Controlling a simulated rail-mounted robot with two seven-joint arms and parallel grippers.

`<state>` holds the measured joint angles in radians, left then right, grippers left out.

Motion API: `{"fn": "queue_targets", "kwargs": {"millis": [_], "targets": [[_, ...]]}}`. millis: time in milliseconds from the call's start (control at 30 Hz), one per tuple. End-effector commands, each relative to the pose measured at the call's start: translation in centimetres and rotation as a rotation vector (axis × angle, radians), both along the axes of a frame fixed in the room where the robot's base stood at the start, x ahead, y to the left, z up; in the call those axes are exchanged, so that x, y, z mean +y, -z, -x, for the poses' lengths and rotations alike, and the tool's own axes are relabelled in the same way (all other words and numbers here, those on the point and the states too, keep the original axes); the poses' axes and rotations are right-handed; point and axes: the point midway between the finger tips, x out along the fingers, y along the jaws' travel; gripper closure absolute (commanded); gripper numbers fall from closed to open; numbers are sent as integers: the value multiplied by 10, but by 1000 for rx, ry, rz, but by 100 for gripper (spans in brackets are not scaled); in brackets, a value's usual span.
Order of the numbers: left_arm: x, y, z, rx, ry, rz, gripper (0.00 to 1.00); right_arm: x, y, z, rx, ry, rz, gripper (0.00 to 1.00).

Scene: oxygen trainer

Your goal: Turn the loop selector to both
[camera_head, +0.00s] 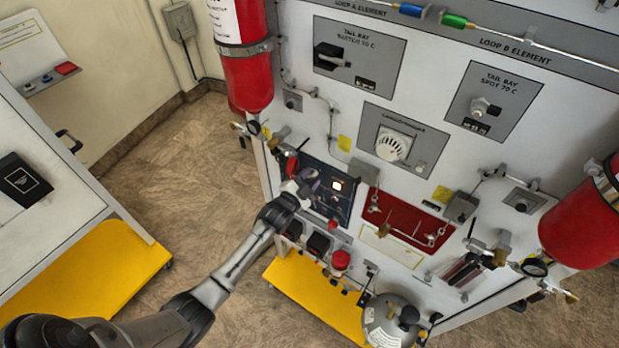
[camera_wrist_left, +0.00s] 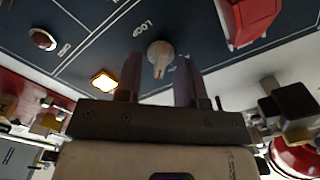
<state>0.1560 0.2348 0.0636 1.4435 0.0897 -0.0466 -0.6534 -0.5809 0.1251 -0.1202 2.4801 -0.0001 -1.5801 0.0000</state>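My left gripper (camera_head: 309,182) is at the upper left part of this panel and hides the knob in the head view. In the left wrist view the two fingers of the left gripper (camera_wrist_left: 164,75) are apart, one on each side of the knob, with gaps visible. I cannot tell whether the fingertips reach past it. My right gripper is not in view.
A lit amber button (camera_wrist_left: 104,79) and a red guard or handle (camera_wrist_left: 248,18) sit close to the knob. Red cylinders (camera_head: 245,75) flank the panel wall. A yellow base (camera_head: 315,297) and a grey tank (camera_head: 390,322) stand below. Open floor lies to the left.

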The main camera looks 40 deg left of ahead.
Motion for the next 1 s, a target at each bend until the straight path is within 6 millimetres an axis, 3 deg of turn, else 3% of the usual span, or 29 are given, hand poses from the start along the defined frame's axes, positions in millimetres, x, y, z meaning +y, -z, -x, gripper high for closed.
{"fn": "queue_targets", "kwargs": {"millis": [300, 700, 1000], "targets": [[0, 0, -1, 0, 0, 0, 64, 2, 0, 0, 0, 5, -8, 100], [0, 0, -1, 0, 0, 0, 100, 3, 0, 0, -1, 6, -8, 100], [0, 0, -1, -1, 0, 14, 100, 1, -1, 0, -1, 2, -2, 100]]}}
